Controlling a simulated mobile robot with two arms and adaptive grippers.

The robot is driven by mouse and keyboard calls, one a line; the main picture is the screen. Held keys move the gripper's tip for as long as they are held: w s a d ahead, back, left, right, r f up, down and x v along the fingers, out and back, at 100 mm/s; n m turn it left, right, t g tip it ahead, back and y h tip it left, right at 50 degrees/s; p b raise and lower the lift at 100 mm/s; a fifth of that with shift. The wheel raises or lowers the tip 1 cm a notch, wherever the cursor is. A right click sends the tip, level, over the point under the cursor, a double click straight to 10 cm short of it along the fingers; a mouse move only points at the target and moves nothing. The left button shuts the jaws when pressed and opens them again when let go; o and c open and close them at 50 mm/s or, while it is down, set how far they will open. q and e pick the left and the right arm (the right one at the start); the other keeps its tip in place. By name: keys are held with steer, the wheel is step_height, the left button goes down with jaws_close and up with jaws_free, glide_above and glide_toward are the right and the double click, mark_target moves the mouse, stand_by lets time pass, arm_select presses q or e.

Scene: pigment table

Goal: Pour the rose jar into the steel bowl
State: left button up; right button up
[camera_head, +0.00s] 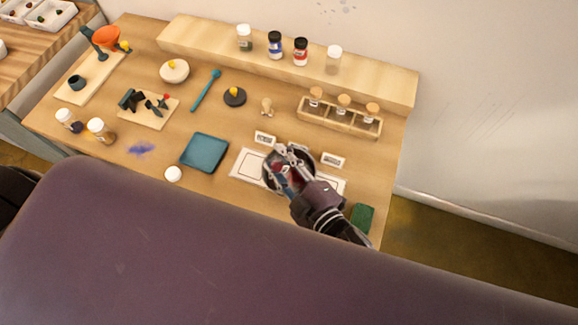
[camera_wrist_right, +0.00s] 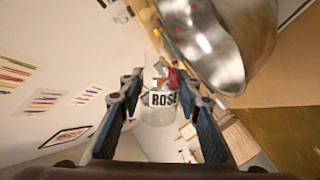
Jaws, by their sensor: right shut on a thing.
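My right gripper (camera_head: 283,160) is shut on the rose jar (camera_wrist_right: 159,112), a clear jar with a ROSE label seen between the fingers in the right wrist view. The jar looks strongly tilted, with red material toward its far end. The steel bowl (camera_wrist_right: 238,48) is shiny and shows close beside the jar at the upper right of that view, with a few red specks on it. In the head view the bowl is mostly hidden by my gripper, which is right over it. My left gripper is not in view.
White cards (camera_head: 333,160) lie around the bowl. A teal tray (camera_head: 204,152) and a white lid (camera_head: 173,174) are to the left. A wooden rack (camera_head: 340,122) with corked jars stands behind. A green block (camera_head: 362,218) lies at the right edge.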

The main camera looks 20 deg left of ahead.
steer(key=shift+w+d+r+m+p, duration=0.1)
steer(key=shift+m+p, duration=0.2)
stand_by(1.0)
